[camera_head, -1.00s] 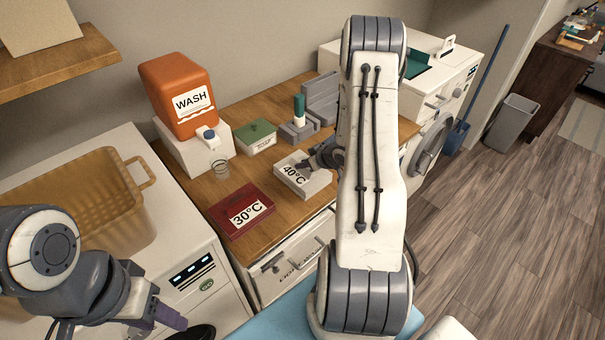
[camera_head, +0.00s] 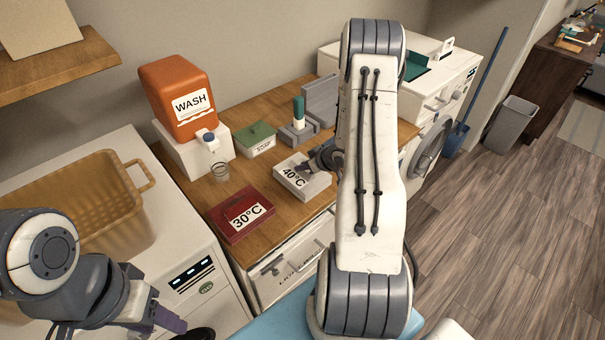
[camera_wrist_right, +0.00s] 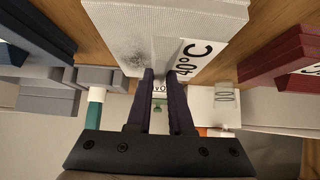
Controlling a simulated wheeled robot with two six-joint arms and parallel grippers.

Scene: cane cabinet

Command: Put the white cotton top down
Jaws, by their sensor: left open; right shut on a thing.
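A white, finely textured piece that I take for the white cotton top (camera_wrist_right: 150,25) fills the upper middle of the right wrist view. It lies at the white 40°C box (camera_head: 290,181); I cannot tell whether it is in the box or on it. My right gripper (camera_head: 304,168) is at the box's far side, low over it. In the right wrist view its two dark fingers (camera_wrist_right: 160,76) are shut on the white top at its edge. My left gripper (camera_head: 172,318) is open and empty at lower left, beside the washer front.
A red 30°C box (camera_head: 238,216) stands left of the 40°C box on the wooden counter (camera_head: 205,190). Behind are a glass (camera_head: 220,171), the orange WASH container (camera_head: 178,95), a green-lidded soap box (camera_head: 258,139) and a green-capped bottle (camera_head: 298,110). An amber basket (camera_head: 95,210) is at left.

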